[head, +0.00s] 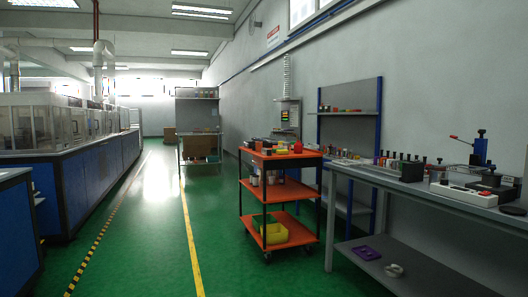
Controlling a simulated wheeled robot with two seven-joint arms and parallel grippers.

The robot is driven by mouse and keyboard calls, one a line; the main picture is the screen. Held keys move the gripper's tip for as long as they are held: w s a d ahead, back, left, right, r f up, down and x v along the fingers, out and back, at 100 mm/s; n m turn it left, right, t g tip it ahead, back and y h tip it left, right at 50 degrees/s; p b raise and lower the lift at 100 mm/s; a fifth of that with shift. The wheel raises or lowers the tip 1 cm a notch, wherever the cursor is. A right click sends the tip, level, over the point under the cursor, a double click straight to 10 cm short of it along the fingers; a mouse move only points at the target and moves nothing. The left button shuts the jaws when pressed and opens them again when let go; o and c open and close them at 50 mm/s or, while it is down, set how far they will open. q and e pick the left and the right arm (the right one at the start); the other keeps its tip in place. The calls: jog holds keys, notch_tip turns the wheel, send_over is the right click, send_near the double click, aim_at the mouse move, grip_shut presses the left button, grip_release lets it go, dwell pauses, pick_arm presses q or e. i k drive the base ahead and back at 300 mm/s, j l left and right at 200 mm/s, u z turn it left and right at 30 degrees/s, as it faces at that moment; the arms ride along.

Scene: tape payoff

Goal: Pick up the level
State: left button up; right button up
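I cannot make out a level for certain among the small tools in the head view. An orange cart (296,190) stands in the middle right, with several small items on its top shelf, including a red one (298,147); the items are too small to name. A long grey workbench (385,176) runs along the right, carrying a row of small dark and red-topped parts and a press-like device (480,150). Neither of my grippers shows in this view.
A yellow-green bin (270,232) sits on the cart's bottom shelf. The bench's lower shelf holds a purple part (367,252) and a pale part (394,270). Blue-sided machines (85,165) line the left. The green floor between is clear.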

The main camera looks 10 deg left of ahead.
aim_at(266, 151)
jog(key=i+j, duration=0.35)
jog(key=i, duration=0.2)
jog(key=i+j, duration=0.35)
jog(key=i, duration=0.2)
jog(key=i+j, duration=0.35)
jog(key=i, duration=0.2)
jog(key=i+j+z, duration=0.1)
jog(key=i+j, duration=0.25)
jog(key=i, duration=0.2)
jog(key=i+j+z, duration=0.25)
jog(key=i+j, duration=0.05)
jog(key=i, duration=0.05)
